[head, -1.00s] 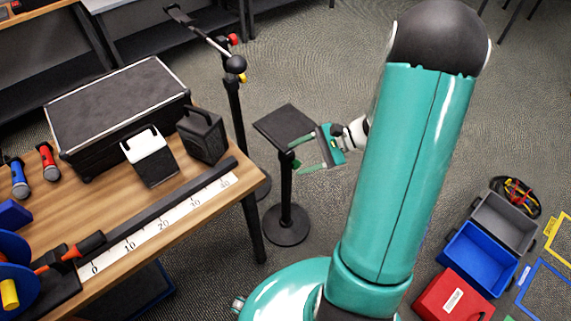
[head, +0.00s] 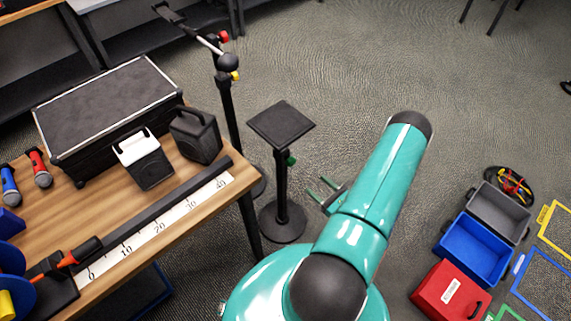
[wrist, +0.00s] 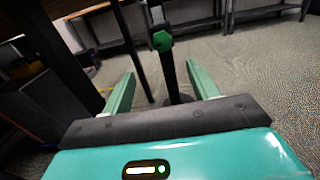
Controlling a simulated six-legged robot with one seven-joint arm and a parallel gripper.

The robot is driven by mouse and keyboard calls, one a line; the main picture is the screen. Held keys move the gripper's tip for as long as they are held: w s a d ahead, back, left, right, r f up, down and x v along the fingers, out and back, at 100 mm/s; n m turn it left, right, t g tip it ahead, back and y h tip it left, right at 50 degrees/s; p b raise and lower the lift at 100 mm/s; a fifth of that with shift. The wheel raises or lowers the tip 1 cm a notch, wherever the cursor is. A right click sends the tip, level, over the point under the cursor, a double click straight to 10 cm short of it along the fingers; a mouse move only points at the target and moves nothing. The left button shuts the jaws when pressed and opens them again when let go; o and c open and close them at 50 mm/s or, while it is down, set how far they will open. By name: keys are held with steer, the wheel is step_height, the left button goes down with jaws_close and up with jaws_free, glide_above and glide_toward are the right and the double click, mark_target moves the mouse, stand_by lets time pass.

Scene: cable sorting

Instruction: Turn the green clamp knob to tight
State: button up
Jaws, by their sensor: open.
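The green clamp knob (head: 291,160) is on the upper post of a black stand with a square top plate (head: 281,124). In the wrist view the green knob (wrist: 162,41) is above and beyond the fingertips, near the middle. My gripper (head: 320,190) is low, to the right of the stand's post and below the knob's height. In the wrist view my gripper (wrist: 166,82) has its two green fingers spread wide, with the dark post showing between them. The fingers are apart from the knob, and nothing is held.
A wooden table (head: 100,215) with a measuring strip, black case (head: 110,105) and two small speakers stands to the left. Grey, blue and red bins (head: 475,250) lie on the right. The floor behind is open.

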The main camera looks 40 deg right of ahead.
mark_target(293, 164)
steer(key=w, duration=1.3)
steer(key=shift+w+f, duration=0.15)
steer(key=shift+w, duration=0.05)
steer(key=c, duration=1)
